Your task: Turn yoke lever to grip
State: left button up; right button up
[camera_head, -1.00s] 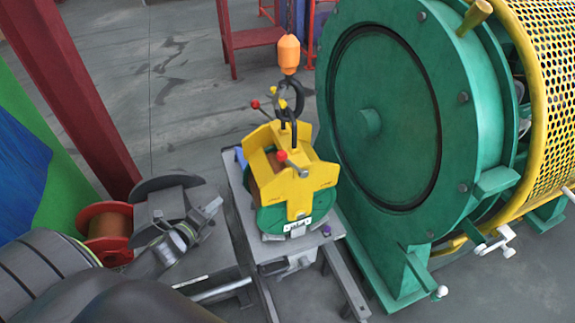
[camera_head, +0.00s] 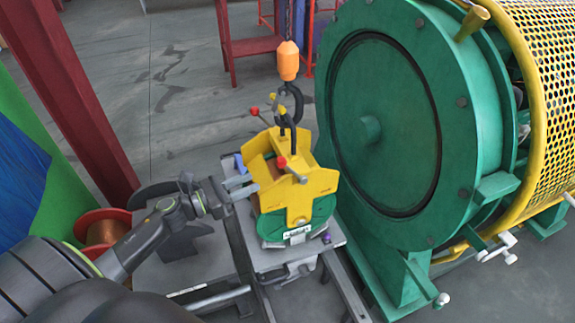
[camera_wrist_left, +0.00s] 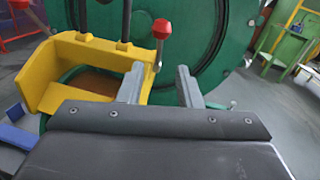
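A yellow yoke (camera_head: 300,188) sits over a green-flanged spool (camera_head: 270,225), under a black hook (camera_head: 294,103). A lever with a red knob (camera_head: 282,161) is on the yoke's near top; a second red knob (camera_head: 254,110) is higher at the back. My left gripper (camera_head: 240,187) is at the yoke's left side, its fingers apart and empty. In the left wrist view the fingers (camera_wrist_left: 160,90) are open, with a red knob (camera_wrist_left: 161,28) on a short rod beyond and above the gap. The yellow yoke (camera_wrist_left: 85,70) is at left there. My right gripper is not in view.
The spool rests on a grey stand (camera_head: 338,236). The large green strander wheel (camera_head: 390,120) stands close on the right, with a yellow mesh guard (camera_head: 545,90). An orange hoist block (camera_head: 288,60) hangs above. A red-flanged reel (camera_head: 100,225) lies left, partly behind my arm.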

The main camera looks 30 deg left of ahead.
aim_at(288, 168)
pick_arm(q)
jog(key=p+x, duration=0.2)
jog(key=x, duration=0.9)
jog(key=shift+w+d+r+p, duration=0.1)
jog(key=shift+p, duration=0.2)
jog(key=shift+w+d, duration=0.3)
jog(key=shift+w, duration=0.2)
grip_shut()
